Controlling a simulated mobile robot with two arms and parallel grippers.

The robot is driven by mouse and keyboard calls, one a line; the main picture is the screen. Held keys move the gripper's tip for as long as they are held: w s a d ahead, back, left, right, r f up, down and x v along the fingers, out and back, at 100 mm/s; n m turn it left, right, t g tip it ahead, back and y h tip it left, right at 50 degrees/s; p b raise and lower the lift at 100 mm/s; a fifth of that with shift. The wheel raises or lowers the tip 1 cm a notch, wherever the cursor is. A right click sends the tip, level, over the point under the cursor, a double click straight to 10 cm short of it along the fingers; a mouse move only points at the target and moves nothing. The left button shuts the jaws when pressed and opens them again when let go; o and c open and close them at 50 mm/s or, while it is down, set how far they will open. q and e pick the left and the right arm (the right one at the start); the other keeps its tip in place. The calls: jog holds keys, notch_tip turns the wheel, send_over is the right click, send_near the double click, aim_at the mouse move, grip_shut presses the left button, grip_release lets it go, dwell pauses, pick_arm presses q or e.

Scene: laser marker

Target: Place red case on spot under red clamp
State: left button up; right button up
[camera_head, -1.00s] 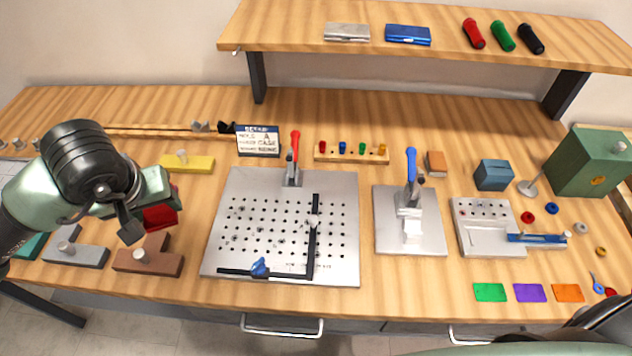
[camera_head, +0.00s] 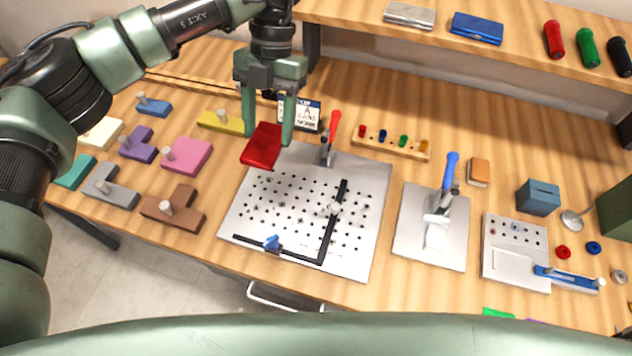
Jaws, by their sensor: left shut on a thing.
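The red case (camera_head: 263,146) is a flat, shiny red box in the head view. My left gripper (camera_head: 267,132) is shut on it and holds it tilted above the upper left corner of the perforated metal plate (camera_head: 262,235). The red clamp (camera_head: 333,126) stands at the plate's back edge, just right of the gripper, with its red handle pointing up. The spot under it cannot be made out clearly. My right gripper is not in view.
A black L-shaped fence (camera_head: 328,240) with a blue knob lies on the plate. A blue-handled clamp (camera_head: 450,175) stands on a smaller plate to the right. A sign (camera_head: 307,115) is partly hidden behind my gripper. Coloured blocks with knobs lie left. A shelf (camera_head: 350,14) runs overhead.

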aim_at(275, 128)
pick_arm(q)
jog(key=d+r+n+t+h+p, duration=0.1)
jog(key=d+r+n+t+h, duration=0.35)
jog(key=n, duration=1.35)
jog(key=shift+g+h, duration=0.65)
jog(key=shift+g, duration=0.1)
jog(key=f+p, duration=0.1)
jog(key=f, duration=0.3)
jog(key=d+f+p, duration=0.1)
jog(key=f, duration=0.4)
jog(key=f+p, duration=0.1)
jog(key=f, duration=0.4)
jog(key=shift+s+d+f+p, duration=0.2)
jog(key=shift+s+d+p, duration=0.05)
jog(key=shift+p, duration=0.15)
notch_tip(275, 128, down, 5)
jog(key=shift+r+p, duration=0.1)
jog(key=shift+p, duration=0.35)
jog(key=o, duration=1.2)
jog(key=shift+o, duration=0.2)
jog(key=shift+b+v, duration=1.35)
jog(key=shift+v, duration=4.65)
